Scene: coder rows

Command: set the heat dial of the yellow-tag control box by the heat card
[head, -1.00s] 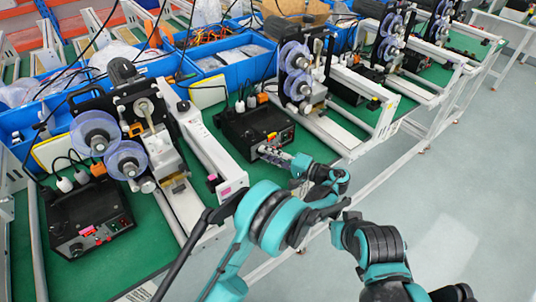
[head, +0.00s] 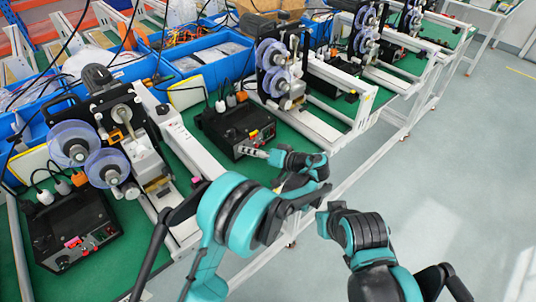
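A black control box (head: 222,124) stands on the green bench in the middle, with a small orange-yellow tag (head: 253,134) on its front edge. My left gripper (head: 246,151) is at the front of this box, its grey fingers pointing left toward the front panel. The fingers look close together, but I cannot tell whether they are shut or touch a dial. The dial itself is hidden or too small to make out. Another black box (head: 75,222) at the left has a pink tag (head: 72,242). I cannot identify a readable heat card.
Coder machines with clear blue reels (head: 75,142) and white rails (head: 190,140) flank the middle box. Plugs and cables stand behind it, with blue bins (head: 205,65) farther back. Grey floor (head: 440,170) is open at the right.

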